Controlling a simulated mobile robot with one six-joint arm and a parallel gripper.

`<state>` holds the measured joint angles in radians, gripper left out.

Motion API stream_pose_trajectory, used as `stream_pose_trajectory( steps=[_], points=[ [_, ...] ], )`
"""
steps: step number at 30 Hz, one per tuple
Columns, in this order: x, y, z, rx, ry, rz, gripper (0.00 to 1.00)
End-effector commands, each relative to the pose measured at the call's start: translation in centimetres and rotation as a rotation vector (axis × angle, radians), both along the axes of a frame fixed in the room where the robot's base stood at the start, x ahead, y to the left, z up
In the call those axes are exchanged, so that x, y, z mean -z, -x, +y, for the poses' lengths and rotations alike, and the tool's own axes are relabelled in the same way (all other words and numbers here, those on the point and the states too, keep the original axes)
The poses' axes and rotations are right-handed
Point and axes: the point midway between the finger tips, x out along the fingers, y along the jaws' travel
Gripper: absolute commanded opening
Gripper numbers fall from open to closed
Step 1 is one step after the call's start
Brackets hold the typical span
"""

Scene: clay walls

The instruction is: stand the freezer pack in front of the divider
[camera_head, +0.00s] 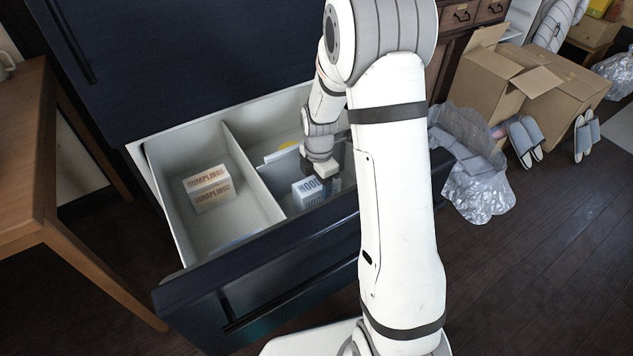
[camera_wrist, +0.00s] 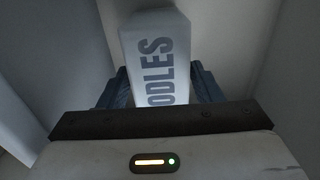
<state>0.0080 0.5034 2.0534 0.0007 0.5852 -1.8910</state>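The freezer pack, a white box with blue "NOODLES" lettering (camera_head: 307,192), is in the right compartment of the open freezer drawer. A grey divider panel (camera_head: 272,172) crosses the right compartment behind the pack. Whether the pack touches the divider or the drawer floor I cannot tell.
A long partition (camera_head: 252,172) splits the drawer. A dumplings box (camera_head: 209,188) stands in the left compartment. A yellow and white package (camera_head: 283,154) lies behind the divider. The dark drawer front (camera_head: 255,262) is nearest me. A wooden table (camera_head: 30,160) stands at left, cardboard boxes (camera_head: 490,82) at right.

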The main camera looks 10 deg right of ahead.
Motion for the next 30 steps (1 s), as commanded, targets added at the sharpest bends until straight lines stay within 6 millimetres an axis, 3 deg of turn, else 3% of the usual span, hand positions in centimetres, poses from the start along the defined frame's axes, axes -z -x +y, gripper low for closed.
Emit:
stream_pose_trajectory(
  steps=[5, 14, 30],
  points=[
    [0.0, 0.0, 0.0, -0.001, 0.000, 0.000, 0.73],
    [-0.6, 0.0, 0.1, -0.001, 0.000, -0.001, 0.73],
    [-11.2, -0.1, 0.1, -0.002, 0.000, -0.003, 0.73]
  ],
)
